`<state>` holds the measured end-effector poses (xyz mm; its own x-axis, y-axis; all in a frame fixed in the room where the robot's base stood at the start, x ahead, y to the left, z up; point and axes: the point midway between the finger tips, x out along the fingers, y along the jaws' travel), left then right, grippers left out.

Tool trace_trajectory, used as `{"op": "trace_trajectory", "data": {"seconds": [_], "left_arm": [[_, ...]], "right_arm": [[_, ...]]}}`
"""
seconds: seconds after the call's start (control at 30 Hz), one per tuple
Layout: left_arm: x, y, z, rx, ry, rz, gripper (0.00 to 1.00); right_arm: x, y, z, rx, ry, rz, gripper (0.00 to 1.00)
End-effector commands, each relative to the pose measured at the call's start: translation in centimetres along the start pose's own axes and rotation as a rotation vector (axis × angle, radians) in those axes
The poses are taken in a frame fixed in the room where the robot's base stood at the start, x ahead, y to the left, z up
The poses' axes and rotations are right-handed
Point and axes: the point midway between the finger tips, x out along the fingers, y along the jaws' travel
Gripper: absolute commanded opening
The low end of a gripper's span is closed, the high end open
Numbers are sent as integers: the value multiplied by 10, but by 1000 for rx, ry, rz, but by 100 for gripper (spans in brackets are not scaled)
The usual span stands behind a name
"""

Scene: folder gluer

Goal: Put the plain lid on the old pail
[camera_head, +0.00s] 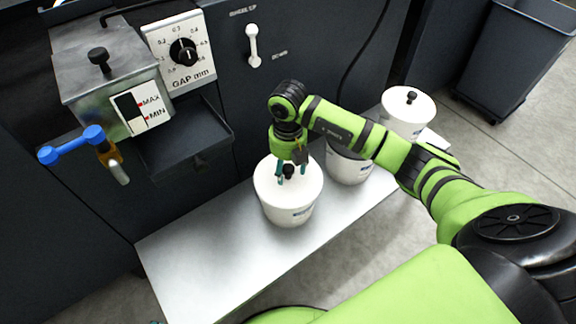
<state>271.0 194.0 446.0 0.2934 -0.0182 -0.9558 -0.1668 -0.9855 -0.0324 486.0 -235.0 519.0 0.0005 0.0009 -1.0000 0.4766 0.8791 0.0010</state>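A white pail (290,212) stands on the metal bench, with a plain white lid (268,183) on its top. The lid has a dark knob (288,171). My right gripper (291,173) points down over this lid. Its fingers straddle the knob and look apart, with a gap beside it. A second white pail (345,170) stands behind to the right. Its dark mouth looks open, and my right arm hides part of it. A third white pail (405,120) stands farther back with a black-knobbed lid (408,102). I cannot tell which pail is the old one. My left gripper is out of view.
The metal bench (190,255) is bare at its left end. The dark machine behind it carries a glue tank (100,75), a gap dial (183,52), a blue-handled valve (75,145) and a jutting dark tray (185,150). A dark bin (515,55) stands back right.

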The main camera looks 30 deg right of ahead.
Motion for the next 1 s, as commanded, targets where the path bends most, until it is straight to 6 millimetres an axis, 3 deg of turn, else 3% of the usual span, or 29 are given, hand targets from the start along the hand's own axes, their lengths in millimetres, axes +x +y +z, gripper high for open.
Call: {"op": "trace_trajectory", "data": {"seconds": [0.27, 0.7, 1.0], "left_arm": [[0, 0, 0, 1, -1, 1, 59], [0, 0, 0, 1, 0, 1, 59], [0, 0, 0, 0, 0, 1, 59]], "right_arm": [[-10, 1, 1, -1, -3, 2, 59], [-96, 0, 1, 0, -4, 2, 59], [-120, 0, 0, 1, 0, -1, 59]]}}
